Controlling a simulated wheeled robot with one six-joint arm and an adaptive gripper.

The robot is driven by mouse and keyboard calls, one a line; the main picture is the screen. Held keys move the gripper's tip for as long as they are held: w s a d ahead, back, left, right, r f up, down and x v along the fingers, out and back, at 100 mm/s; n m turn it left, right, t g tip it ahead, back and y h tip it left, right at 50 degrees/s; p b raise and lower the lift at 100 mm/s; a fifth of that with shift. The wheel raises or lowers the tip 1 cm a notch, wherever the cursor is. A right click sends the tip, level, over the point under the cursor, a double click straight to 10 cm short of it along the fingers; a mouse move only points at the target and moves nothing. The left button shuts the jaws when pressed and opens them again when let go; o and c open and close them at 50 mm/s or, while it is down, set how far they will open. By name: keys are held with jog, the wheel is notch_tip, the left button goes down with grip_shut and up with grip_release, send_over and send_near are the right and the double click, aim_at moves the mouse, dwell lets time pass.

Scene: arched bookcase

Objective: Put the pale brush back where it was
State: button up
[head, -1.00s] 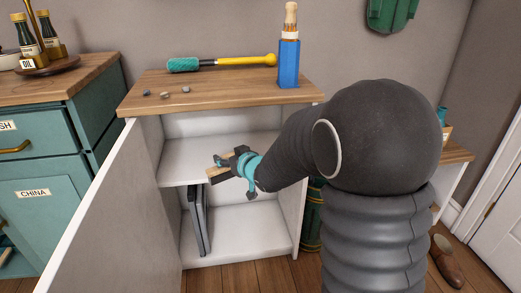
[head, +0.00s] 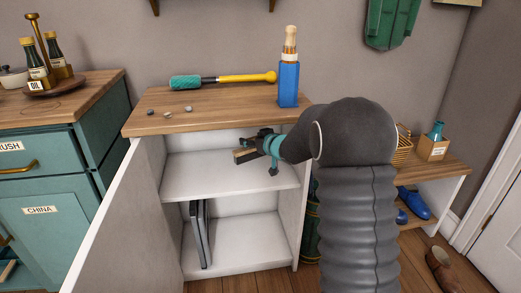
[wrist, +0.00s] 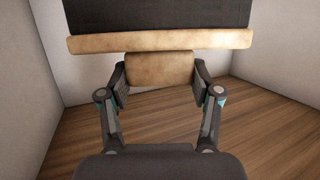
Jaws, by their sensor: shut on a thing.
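The pale brush (head: 245,155) has a tan wooden body and dark bristles. In the head view it is inside the open white cabinet, in the upper compartment, apparently just above the white middle shelf (head: 215,177); I cannot tell whether it touches. My gripper (head: 259,147) reaches in from the right and is shut on it. In the wrist view, my gripper (wrist: 160,78) clasps the tan block-like handle of the brush (wrist: 160,42), with the dark bristles at the top edge of the picture.
The cabinet's wooden top (head: 215,108) carries a teal duster (head: 222,79), a blue holder (head: 288,84) and several small stones (head: 169,114). Dark flat things (head: 201,233) stand in the lower compartment. The open door (head: 115,225) is on the left. The shelf's left part is clear.

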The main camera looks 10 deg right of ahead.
jog(key=w+d, duration=0.2)
jog(key=d, duration=0.1)
jog(key=shift+w+p, duration=0.3)
jog(key=shift+w, duration=0.05)
jog(key=shift+a+f+b, duration=0.1)
jog(key=shift+f+b, duration=0.25)
jog(key=shift+f, duration=0.35)
notch_tip(320, 180, down, 5)
jog(key=shift+r+b, duration=0.2)
jog(key=shift+b, duration=0.25)
jog(key=shift+w+f, duration=0.1)
jog(key=shift+f, duration=0.35)
jog(key=shift+f, duration=0.15)
jog(key=o, duration=1.2)
